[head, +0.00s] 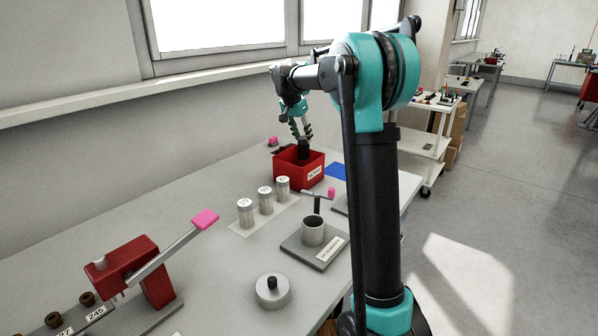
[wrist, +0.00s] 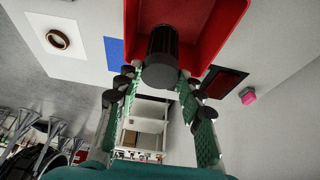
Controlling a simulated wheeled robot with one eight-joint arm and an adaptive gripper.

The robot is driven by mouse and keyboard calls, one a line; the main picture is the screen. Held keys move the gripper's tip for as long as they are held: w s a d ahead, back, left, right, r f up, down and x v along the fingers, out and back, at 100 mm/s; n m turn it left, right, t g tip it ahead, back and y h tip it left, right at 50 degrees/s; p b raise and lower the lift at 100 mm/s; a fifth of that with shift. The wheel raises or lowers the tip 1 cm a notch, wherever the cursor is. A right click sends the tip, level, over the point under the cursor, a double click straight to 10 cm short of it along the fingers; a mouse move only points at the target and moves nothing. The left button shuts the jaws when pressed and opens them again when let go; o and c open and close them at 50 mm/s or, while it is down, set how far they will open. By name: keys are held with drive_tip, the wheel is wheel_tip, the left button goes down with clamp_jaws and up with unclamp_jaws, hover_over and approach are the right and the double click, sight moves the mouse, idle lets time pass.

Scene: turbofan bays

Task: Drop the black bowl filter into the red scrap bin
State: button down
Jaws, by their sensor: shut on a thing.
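The black bowl filter (head: 304,147) is a dark ribbed cylinder. It hangs from my gripper (head: 302,134) over the red scrap bin (head: 312,176) at the back of the bench. Its lower end is near the bin's opening; I cannot tell how far it is inside. In the wrist view, my gripper (wrist: 160,80) is shut on the rounded end of the filter (wrist: 163,50). The filter's ribbed body points into the red bin (wrist: 232,12), whose walls stand around it.
Several silver canisters (head: 265,199) stand in front of the bin. A grey block with a metal cup (head: 313,231), a round lidded part (head: 273,291) and a red lever press (head: 130,270) are nearer. A blue mat (head: 336,171) lies right of the bin.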

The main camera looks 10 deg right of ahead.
drive_tip(key=shift+f, duration=1.05)
drive_tip(key=c, duration=0.9)
unclamp_jaws()
drive_tip(key=shift+r, duration=0.1)
drive_tip(key=v, duration=1.2)
drive_tip(key=shift+s, duration=0.1)
